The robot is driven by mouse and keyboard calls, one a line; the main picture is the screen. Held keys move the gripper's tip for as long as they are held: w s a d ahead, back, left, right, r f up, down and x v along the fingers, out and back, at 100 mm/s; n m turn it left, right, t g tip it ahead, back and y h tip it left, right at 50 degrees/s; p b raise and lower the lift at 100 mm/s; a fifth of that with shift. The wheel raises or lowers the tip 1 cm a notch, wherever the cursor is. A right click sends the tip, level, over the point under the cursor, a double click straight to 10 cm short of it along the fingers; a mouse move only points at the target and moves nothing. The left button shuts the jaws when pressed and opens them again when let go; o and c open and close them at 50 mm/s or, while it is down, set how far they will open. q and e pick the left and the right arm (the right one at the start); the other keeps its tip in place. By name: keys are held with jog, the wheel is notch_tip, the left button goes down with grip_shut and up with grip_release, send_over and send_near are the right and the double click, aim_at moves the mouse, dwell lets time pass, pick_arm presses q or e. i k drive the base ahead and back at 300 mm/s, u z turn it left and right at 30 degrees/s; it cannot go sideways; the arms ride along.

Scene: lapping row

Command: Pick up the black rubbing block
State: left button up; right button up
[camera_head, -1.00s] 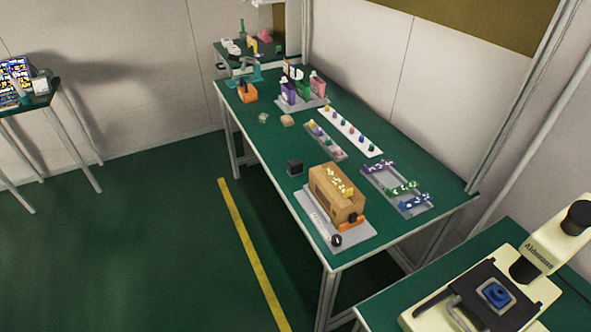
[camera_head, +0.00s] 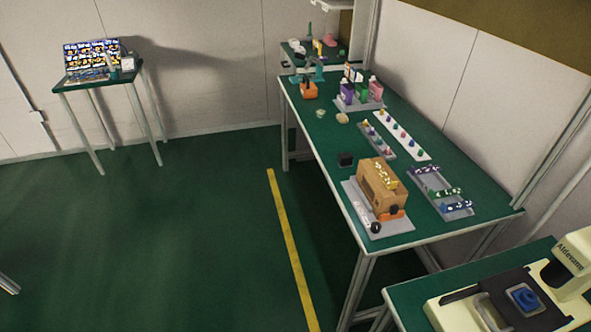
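A small black block (camera_head: 345,159), which looks like the rubbing block, stands on the green-topped bench (camera_head: 437,226) near its left edge. It sits just behind a wooden box (camera_head: 372,187) on a grey base plate (camera_head: 366,222) and looks apart from it. Neither of my grippers is in view.
Trays of small coloured pieces (camera_head: 403,137) (camera_head: 443,191), bottles (camera_head: 361,91) and an orange item (camera_head: 309,90) share the bench. A cream machine (camera_head: 510,307) stands on a nearer table at right. A small table (camera_head: 90,85) stands far left. The floor left of the yellow line (camera_head: 292,250) looks clear.

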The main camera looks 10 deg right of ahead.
aim_at(345, 160)
jog(key=u, duration=1.2)
jog(key=i, duration=1.55)
jog(key=z, duration=1.25)
jog(key=i, duration=0.9)
jog(key=z, duration=0.85)
